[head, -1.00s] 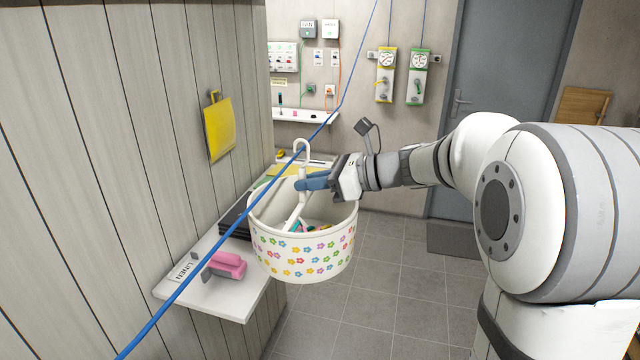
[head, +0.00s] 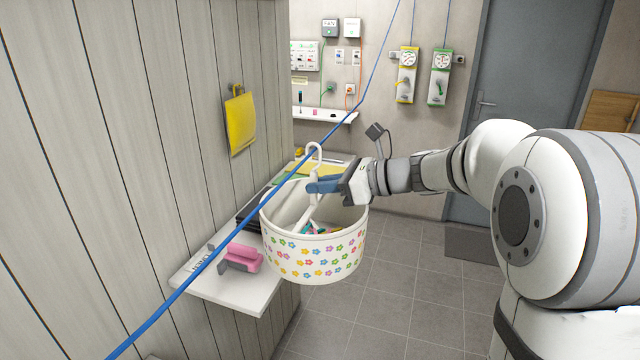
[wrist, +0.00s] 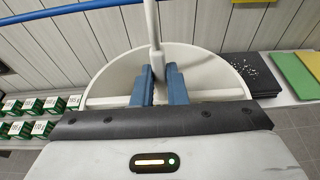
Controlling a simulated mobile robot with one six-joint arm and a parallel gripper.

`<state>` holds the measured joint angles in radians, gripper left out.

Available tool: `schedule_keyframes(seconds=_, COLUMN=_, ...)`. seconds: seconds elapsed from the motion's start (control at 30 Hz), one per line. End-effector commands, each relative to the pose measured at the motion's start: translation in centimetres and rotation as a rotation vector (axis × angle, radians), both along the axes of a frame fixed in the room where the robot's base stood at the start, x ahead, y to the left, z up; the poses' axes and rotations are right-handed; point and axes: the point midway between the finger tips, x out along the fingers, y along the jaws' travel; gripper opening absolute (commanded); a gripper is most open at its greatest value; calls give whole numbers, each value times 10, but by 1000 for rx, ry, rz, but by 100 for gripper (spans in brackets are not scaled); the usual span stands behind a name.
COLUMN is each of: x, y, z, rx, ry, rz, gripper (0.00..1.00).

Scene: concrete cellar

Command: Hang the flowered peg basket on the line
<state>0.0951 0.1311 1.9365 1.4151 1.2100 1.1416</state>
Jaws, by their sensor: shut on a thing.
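The white peg basket (head: 316,258), printed with coloured flowers, hangs in the air from my gripper with pegs inside. My gripper (head: 314,186) is shut on the stem of its handle, below the white hook (head: 315,146). In the wrist view the blue fingers (wrist: 158,84) close on the white stem, with the basket rim (wrist: 222,62) behind. The blue line (head: 250,218) runs diagonally past the basket's left side. In the head view the hook top is close to the line; whether it touches I cannot tell. The line also crosses the wrist view's top left (wrist: 70,9).
A white shelf (head: 225,290) on the plank wall holds a pink-handled thing (head: 245,257) and dark and coloured sheets. A yellow bag (head: 240,122) hangs on the wall above. Green-white boxes (wrist: 38,106) show in the wrist view. The tiled floor is clear.

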Motion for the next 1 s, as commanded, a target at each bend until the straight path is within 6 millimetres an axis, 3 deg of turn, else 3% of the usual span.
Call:
schedule_keyframes(seconds=0.33, x=0, y=0, z=0, rx=0, ry=-1, rz=0, gripper=38)
schedule_keyframes(seconds=0.6, x=-1, y=-3, z=0, rx=0, ry=0, rz=-1, gripper=38)
schedule_keyframes(seconds=1.0, x=-19, y=-58, z=18, rx=0, ry=-2, rz=-4, gripper=38)
